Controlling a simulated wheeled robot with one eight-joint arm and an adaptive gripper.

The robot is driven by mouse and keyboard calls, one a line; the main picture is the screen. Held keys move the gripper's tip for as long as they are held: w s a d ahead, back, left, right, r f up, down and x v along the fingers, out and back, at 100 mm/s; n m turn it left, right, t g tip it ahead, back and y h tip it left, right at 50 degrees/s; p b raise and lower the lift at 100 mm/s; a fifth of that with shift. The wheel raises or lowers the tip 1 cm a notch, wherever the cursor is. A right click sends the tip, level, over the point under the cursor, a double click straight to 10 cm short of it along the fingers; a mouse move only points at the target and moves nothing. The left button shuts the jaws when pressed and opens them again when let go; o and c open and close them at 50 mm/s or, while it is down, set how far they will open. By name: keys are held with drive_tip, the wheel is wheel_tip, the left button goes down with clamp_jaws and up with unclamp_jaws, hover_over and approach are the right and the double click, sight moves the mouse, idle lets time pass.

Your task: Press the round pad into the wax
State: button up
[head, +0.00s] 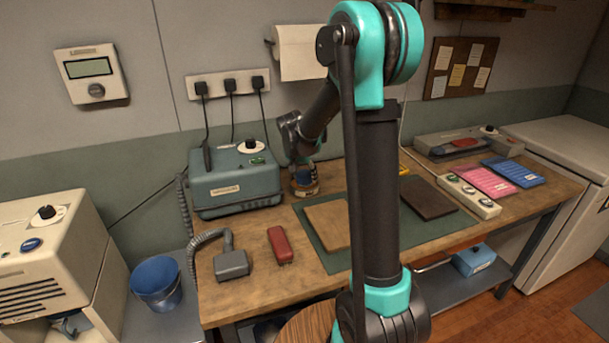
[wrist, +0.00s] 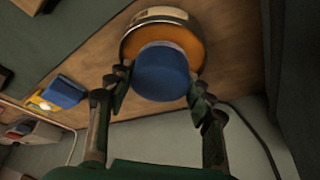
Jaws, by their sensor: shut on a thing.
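The round pad is blue (wrist: 162,72) and sits between my fingertips in the wrist view. In the head view a bit of its blue side (head: 304,176) shows below my gripper (head: 303,170). My gripper (wrist: 162,85) is shut on it. The orange-brown wax (wrist: 187,42) lies in a round tin with a pale label (wrist: 158,15). The tin (head: 304,190) stands on the wooden bench, directly under the pad in the head view. The pad overlaps the wax in the wrist view; its lower face is hidden, so I cannot tell whether they touch.
A teal machine box (head: 233,182) stands just left of the tin. A green mat (head: 318,253) with a tan sheet (head: 327,224) and a dark sheet (head: 428,197) lies in front. A red object (head: 280,246) and a grey hosed tool (head: 231,264) lie near the front left.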

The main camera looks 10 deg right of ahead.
sight(305, 173)
drive_tip(key=shift+f, duration=0.4)
idle(1.2)
drive_tip(key=shift+r, duration=3.5)
